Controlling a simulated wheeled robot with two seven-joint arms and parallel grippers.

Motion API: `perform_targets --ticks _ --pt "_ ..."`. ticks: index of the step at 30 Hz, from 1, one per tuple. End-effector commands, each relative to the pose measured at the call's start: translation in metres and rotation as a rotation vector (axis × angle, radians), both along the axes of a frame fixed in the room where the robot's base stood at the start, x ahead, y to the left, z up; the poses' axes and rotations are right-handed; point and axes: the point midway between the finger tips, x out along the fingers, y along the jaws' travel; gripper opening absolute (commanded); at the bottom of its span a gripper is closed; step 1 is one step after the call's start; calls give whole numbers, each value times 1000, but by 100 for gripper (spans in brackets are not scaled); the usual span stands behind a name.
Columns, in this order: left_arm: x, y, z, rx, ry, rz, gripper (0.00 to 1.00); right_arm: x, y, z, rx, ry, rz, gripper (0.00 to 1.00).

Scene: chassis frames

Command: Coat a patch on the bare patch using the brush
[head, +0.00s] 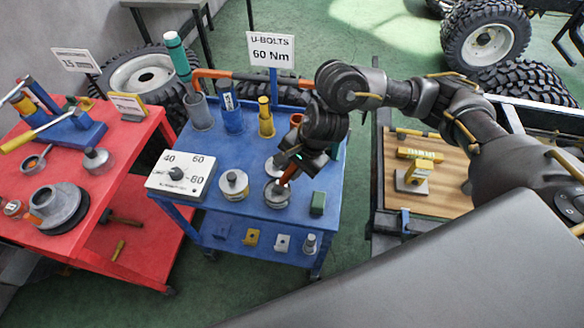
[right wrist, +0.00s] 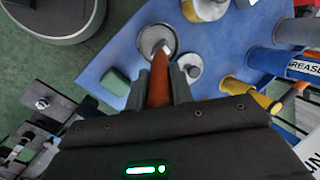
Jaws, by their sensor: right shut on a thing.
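My right gripper (head: 292,168) is over the front right part of the blue cart and points down. It is shut on the brush (right wrist: 159,82), which has a red-brown handle and a pale tip. In the right wrist view the brush tip lies over the round open tin (right wrist: 169,29); I cannot tell how deep it reaches. The tin (head: 277,199) also shows in the head view, partly behind the gripper and brush. The bare patch cannot be made out in either view. My left gripper is not in view.
The blue cart (head: 213,158) also holds a dial box (head: 181,175), a lidded can (head: 234,185), a green block (head: 318,203) and several upright cups. A red cart (head: 140,150) stands left. A chassis frame with a wooden board (head: 440,200) is at right.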

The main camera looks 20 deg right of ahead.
Motion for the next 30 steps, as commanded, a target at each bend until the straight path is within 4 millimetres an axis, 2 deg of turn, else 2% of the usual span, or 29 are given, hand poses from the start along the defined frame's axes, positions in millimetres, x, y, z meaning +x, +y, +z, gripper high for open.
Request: perform_targets --ticks 14,30 --pt "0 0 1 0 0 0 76 -1 0 -1 -3 4 1 0" --pt "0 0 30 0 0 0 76 0 0 43 -1 1 1 0"
